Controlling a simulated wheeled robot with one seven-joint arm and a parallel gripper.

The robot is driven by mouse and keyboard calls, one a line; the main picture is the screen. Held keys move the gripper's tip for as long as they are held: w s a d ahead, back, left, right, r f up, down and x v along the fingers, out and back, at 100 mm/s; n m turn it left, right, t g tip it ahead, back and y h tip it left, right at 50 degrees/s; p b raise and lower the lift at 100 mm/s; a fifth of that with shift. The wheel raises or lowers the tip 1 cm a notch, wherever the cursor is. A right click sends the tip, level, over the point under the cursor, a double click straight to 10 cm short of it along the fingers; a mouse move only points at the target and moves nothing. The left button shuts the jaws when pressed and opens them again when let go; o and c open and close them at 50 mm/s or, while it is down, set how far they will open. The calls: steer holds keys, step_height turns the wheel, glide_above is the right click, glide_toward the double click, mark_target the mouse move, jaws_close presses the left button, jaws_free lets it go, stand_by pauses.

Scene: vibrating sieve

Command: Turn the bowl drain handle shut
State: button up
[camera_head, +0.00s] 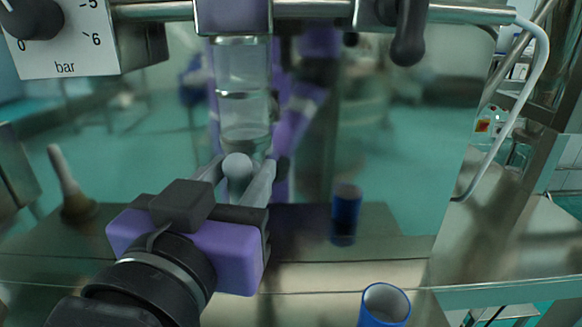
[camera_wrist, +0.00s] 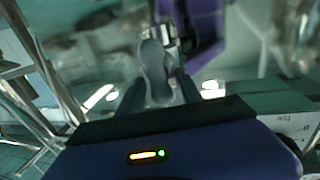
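A grey lever handle with a rounded end (camera_head: 238,166) stands in front of the shiny steel bowl wall (camera_head: 400,150). In the wrist view the handle (camera_wrist: 155,72) shows as a long grey paddle. My gripper (camera_head: 238,182), purple with grey fingers, reaches up to it from the lower left. The two fingers stand apart, one on each side of the handle, and it also shows between them in the wrist view (camera_wrist: 161,92). Small gaps seem to remain beside the handle; firm contact is not clear. The handle's pivot is hidden.
A steel pipe (camera_head: 320,10) crosses the top, with a dark handle (camera_head: 408,38) hanging at right. A pressure gauge box (camera_head: 65,40) is at upper left. A blue cup (camera_head: 384,305) stands at lower right. The steel wall mirrors the arm and room.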

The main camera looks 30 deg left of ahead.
jaws_close()
steer(key=shift+n, duration=0.4)
steer(key=n+p, duration=0.3)
steer(key=shift+s+a+n+t+y, duration=0.1)
steer(key=shift+a+n+t+y, duration=0.2)
steer(key=shift+n, duration=0.1)
steer(key=shift+s+a+f+n+y+p, duration=0.25)
steer(key=shift+n+y+p, duration=0.35)
steer(key=shift+n+p, duration=1.55)
steer(key=shift+a+f+n+y+p, duration=0.1)
steer(key=shift+f+n+y+p, duration=0.7)
steer(key=shift+n, duration=2.25)
steer(key=shift+s+a+r+n+y+p, duration=0.15)
steer(key=shift+n+y+p, duration=0.25)
steer(key=shift+n+p, duration=1.9)
steer(key=shift+n+b, duration=0.3)
steer(key=shift+n, duration=0.2)
steer(key=shift+o, duration=0.2)
jaws_free()
